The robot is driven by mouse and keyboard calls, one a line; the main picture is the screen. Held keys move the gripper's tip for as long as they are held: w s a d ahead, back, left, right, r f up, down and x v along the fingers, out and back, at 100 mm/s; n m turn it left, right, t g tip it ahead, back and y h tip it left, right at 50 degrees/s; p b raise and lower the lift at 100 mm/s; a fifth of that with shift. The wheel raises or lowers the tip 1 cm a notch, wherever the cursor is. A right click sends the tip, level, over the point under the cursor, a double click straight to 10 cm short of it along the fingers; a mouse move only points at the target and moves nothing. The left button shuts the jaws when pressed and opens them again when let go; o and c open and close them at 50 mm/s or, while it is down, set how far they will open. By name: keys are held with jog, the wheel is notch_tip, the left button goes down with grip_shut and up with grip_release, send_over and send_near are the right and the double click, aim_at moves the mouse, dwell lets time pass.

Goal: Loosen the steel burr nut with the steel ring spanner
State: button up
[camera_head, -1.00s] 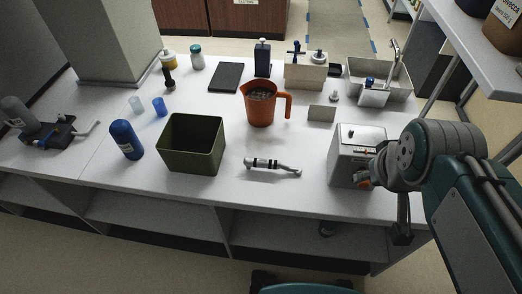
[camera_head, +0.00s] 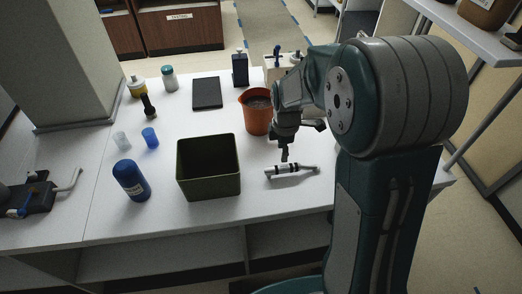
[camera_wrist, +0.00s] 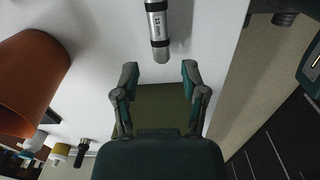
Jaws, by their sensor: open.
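The steel ring spanner (camera_head: 300,169) lies on the white counter to the right of the green bin, a bright handle with black bands. In the wrist view its handle (camera_wrist: 158,24), with a millimetre size label, points down between my fingertips from just beyond them. My gripper (camera_wrist: 159,72) is open and empty; in the head view it (camera_head: 284,155) hangs just above the spanner's left part. The spanner's ring end is not clear. I cannot make out the steel burr nut; my arm covers the right part of the counter.
A dark green open bin (camera_head: 209,184) stands left of the spanner. An orange jug (camera_head: 256,115) stands behind it, partly covered by my arm. A blue bottle (camera_head: 131,180) and small cups are farther left. The counter's front edge is near the spanner.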

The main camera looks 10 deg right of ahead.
aim_at(285, 166)
jog(key=shift+w+a+f+n, duration=0.2)
jog(key=shift+a+f+n, duration=0.1)
jog(key=shift+a+f, duration=0.15)
jog(key=shift+f, duration=0.15)
jog(key=d+f, duration=0.2)
jog(key=d, duration=0.1)
jog(key=shift+f, duration=0.2)
jog(key=a+f, duration=0.2)
jog(key=f, duration=0.1)
jog(key=a+f, duration=0.1)
jog(key=f, duration=0.1)
jog(key=shift+f, duration=0.2)
jog(key=shift+d+r, duration=0.1)
jog(key=shift+d, duration=0.15)
jog(key=c, duration=0.4)
jog(key=shift+d, duration=0.35)
grip_shut()
jog(key=shift+d, duration=0.55)
jog(key=shift+r, duration=0.35)
jog(key=r, duration=0.1)
jog(key=a+r, duration=0.1)
jog(key=r, duration=0.1)
jog(key=shift+a, duration=0.25)
jog(key=shift+r, duration=0.3)
jog(key=shift+d+r, duration=0.4)
jog(key=shift+d, duration=0.15)
jog(key=shift+a, duration=0.1)
